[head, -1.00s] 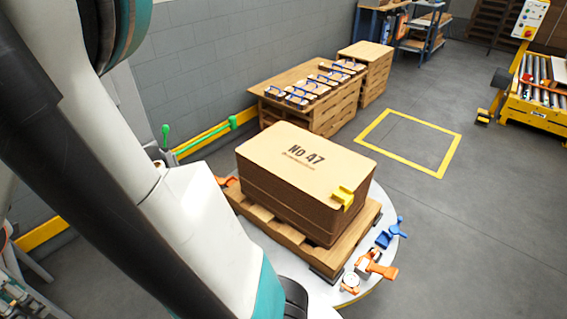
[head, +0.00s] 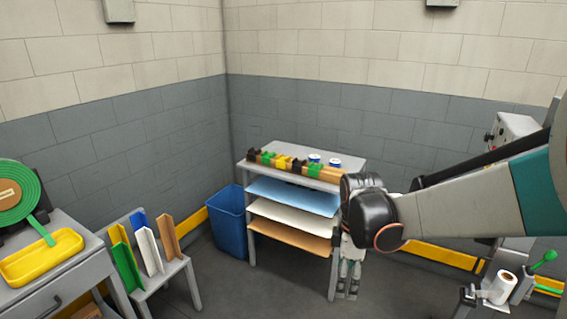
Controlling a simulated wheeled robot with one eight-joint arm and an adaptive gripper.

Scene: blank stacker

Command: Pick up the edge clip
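A row of small coloured clips (head: 284,163), black, green, yellow and brown, sits along the top of a grey shelf unit (head: 345,172). I cannot tell which of them the task's edge clip is. My arm reaches in from the right. My gripper (head: 348,291) hangs downward at the right front of the shelf unit, lower than its top and apart from the clips. Its fingers are small in view, so their opening is unclear. I see nothing clearly held in them.
Two small white-and-blue rolls (head: 335,163) stand on the shelf top. A blue bin (head: 228,222) is left of the unit. A small table (head: 160,283) holds coloured angle pieces. A bench with a yellow tray (head: 42,258) is far left. Open floor lies in front.

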